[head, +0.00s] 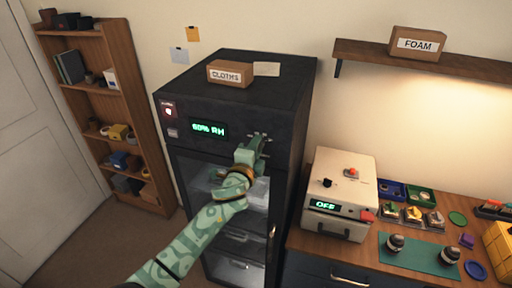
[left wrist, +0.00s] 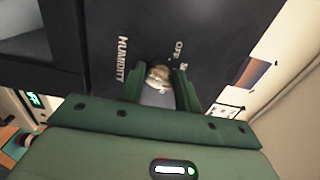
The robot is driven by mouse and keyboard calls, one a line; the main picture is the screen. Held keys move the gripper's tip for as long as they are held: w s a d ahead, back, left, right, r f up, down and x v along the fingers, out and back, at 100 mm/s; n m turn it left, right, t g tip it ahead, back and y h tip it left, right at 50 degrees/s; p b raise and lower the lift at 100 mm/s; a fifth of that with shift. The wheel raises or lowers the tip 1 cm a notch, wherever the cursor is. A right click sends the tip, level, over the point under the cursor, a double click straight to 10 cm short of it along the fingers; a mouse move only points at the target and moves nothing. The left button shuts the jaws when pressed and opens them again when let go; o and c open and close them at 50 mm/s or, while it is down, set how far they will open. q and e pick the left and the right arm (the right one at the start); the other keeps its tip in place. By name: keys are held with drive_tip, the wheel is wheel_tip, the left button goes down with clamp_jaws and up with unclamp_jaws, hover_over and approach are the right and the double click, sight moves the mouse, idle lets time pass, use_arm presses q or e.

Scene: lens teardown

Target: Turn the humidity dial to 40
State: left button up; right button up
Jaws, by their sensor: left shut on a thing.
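The dark dry cabinet (head: 185,92) stands in the middle of the head view, with a green display (head: 208,129) that seems to read 60% RH. My left gripper (head: 257,143) is at the upper right of its front panel. In the left wrist view the humidity dial (left wrist: 159,73) is a small metallic knob between my two green fingers, which are shut on it. The lettering HUMIDITY (left wrist: 122,60) and OFF shows on the panel around it. The fingers hide much of the dial and its pointer. My right gripper is not in view.
A box labelled CLOTHS (head: 230,73) lies on the cabinet's top. To the right, a cream device (head: 345,180) showing OFF stands on the wooden bench, beside small trays and a green mat (head: 425,257). A bookshelf (head: 145,100) stands at left.

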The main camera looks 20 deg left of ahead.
use_arm(q)
drive_tip(key=shift+m, duration=1)
drive_tip(key=o, duration=0.9)
drive_tip(key=s, duration=0.5)
drive_tip(key=s+b, duration=0.1)
drive_tip(key=s, duration=1)
drive_tip(key=shift+s+a, duration=0.15)
drive_tip(key=shift+a, duration=0.1)
